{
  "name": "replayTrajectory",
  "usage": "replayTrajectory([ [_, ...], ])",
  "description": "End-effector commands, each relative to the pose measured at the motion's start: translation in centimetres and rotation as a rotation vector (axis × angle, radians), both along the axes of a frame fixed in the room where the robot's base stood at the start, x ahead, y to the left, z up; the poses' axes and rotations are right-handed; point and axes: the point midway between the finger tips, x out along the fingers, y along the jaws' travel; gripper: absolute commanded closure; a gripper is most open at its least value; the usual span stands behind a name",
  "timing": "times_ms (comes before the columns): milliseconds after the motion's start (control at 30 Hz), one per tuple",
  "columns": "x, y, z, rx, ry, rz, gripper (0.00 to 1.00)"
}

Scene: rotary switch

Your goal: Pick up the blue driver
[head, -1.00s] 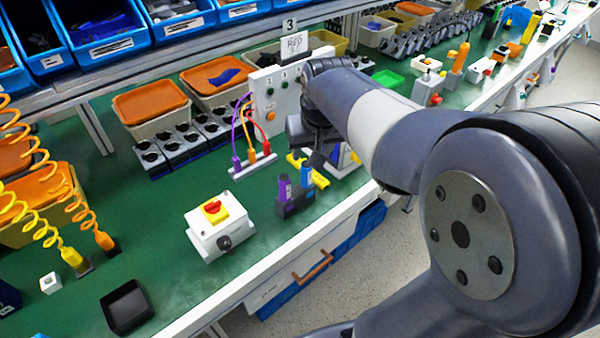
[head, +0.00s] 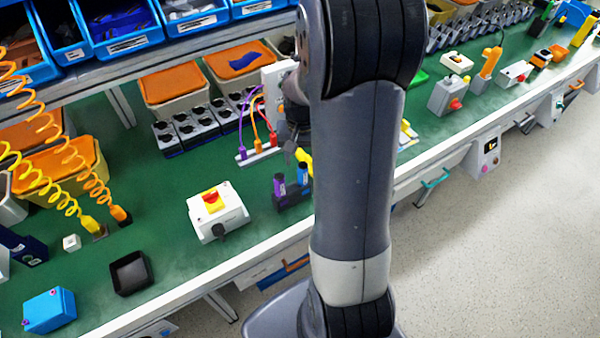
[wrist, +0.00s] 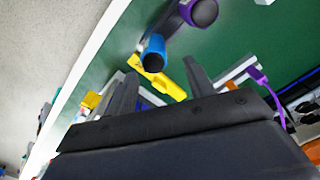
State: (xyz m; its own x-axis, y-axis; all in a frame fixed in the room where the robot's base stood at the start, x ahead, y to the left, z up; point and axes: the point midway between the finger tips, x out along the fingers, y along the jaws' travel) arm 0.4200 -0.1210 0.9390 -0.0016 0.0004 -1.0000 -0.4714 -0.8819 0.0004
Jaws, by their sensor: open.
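The blue driver (head: 302,173) stands upright in a small black holder (head: 292,198) on the green bench, partly hidden by my arm in the head view. A purple driver (head: 280,185) stands just left of it in the same holder. In the wrist view the blue driver's round end (wrist: 153,58) shows just past my fingertips, between their lines; the purple driver (wrist: 200,12) is farther up. My gripper (wrist: 161,70) is open and empty, its fingers apart. In the head view my gripper is above the holder and mostly hidden by my arm.
A yellow piece (wrist: 168,82) lies behind the blue driver in the wrist view. A white switch box (head: 217,212) with a red-yellow knob stands left of the holder. A connector strip with cables (head: 260,153) is behind. The bench's front edge is close.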

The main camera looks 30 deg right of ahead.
Motion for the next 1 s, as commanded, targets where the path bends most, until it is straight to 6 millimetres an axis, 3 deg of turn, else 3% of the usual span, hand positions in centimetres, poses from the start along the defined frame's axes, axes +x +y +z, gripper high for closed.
replayTrajectory([
  [600,-0.7,0.1,-6.2,0.000,0.001,0.002,0.49],
  [867,-0.7,0.0,-6.5,0.000,-0.001,0.002,0.49],
  [1000,-0.7,0.0,-6.5,0.000,-0.001,0.002,0.58],
])
